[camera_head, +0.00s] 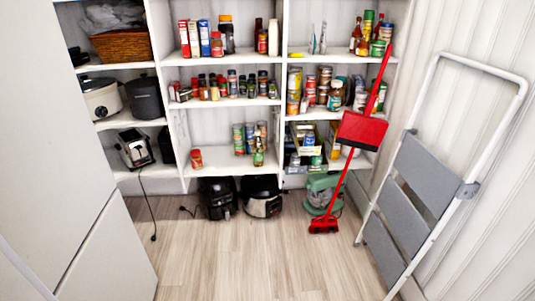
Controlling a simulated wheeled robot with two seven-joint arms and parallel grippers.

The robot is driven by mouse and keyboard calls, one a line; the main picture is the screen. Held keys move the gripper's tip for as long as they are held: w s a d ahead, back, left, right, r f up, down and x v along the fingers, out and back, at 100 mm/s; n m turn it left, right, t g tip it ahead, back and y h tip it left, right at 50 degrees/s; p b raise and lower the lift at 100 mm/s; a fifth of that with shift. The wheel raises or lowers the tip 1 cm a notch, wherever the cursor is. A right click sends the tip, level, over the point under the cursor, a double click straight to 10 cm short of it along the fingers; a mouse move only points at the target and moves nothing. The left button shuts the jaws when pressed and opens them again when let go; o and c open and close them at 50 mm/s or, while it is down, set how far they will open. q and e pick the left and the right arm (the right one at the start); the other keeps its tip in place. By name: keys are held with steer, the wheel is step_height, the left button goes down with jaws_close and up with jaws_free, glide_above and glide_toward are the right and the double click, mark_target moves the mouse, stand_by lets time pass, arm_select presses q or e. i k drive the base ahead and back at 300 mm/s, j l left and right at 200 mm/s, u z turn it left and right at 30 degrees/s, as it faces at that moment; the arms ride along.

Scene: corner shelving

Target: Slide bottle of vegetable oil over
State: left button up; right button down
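A small bottle (258,154) with a green and yellowish look stands upright on the lower middle shelf (222,163), in front of several cans. It may be the vegetable oil, but its label is too small to read. Other bottles (355,36) stand on the upper right shelf, and I cannot tell whether one of them holds oil. Neither of my grippers shows in the head view.
A red broom and dustpan (362,131) lean before the right shelves. A folded step ladder (420,190) leans on the right wall. Black appliances (262,198) and a green one (322,192) stand on the floor below. The wooden floor (240,260) in front is clear.

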mark_target(257, 143)
steer(key=i+l+u, duration=0.2)
steer(key=i+l, duration=0.2)
steer(key=i, duration=0.25)
steer(key=i+l+u, duration=0.2)
steer(key=i+l, duration=0.3)
steer(key=i+l+u, duration=0.1)
steer(key=i, duration=0.4)
steer(key=i+l+u, duration=0.15)
steer(key=i+l, duration=0.2)
steer(key=i, duration=0.15)
